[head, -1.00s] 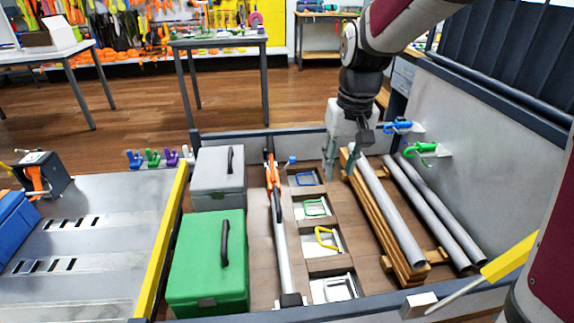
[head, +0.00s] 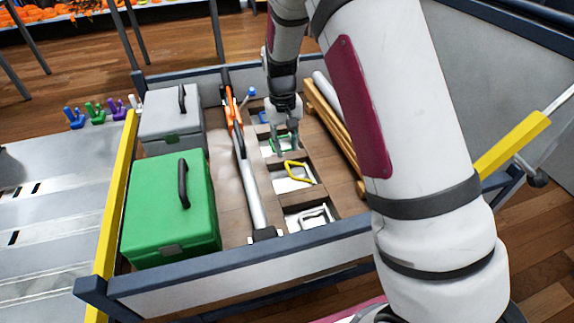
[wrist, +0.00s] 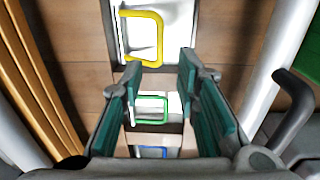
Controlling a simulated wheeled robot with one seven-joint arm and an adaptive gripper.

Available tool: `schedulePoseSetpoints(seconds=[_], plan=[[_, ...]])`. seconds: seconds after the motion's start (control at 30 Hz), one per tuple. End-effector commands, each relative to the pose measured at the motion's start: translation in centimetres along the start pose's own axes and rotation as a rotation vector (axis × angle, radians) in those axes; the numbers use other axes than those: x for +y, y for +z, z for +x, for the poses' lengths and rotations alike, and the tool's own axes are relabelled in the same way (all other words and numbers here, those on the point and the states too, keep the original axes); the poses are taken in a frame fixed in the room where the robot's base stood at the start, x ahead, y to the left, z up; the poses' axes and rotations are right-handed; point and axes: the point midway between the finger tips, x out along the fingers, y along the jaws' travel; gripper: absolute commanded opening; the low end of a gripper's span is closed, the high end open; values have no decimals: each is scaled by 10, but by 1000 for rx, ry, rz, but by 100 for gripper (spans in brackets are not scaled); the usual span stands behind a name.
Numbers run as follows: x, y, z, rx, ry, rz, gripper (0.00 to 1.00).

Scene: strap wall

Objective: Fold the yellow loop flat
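The yellow loop (head: 299,170) stands up at a tilt from its pale plate in the floor of the bed. It also shows in the wrist view (wrist: 160,38), beyond my fingertips. My gripper (head: 286,146) is open and empty, above the green loop (head: 277,143), which it partly covers in the head view. In the wrist view the green loop (wrist: 151,97) lies between my two fingers, below them. My gripper is apart from the yellow loop, on its far side in the head view.
A blue loop (wrist: 152,149) and a white loop (head: 314,216) sit in the same row. A long orange-and-grey bar (head: 249,185) lies left of the row, beside a green box (head: 168,215) and a grey box (head: 167,120). Wooden beams (head: 335,128) lie to the right.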

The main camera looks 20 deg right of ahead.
Motion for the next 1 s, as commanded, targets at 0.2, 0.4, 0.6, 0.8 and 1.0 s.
schedulePoseSetpoints(seconds=[0.2,0.4,0.6,0.8,1.0], plan=[[0,0,44,-2,0,1,29],[0,0,68,-1,0,1,29],[0,0,76,0,-1,1,29],[0,0,76,1,-1,1,29],[0,0,76,1,-1,1,0]])
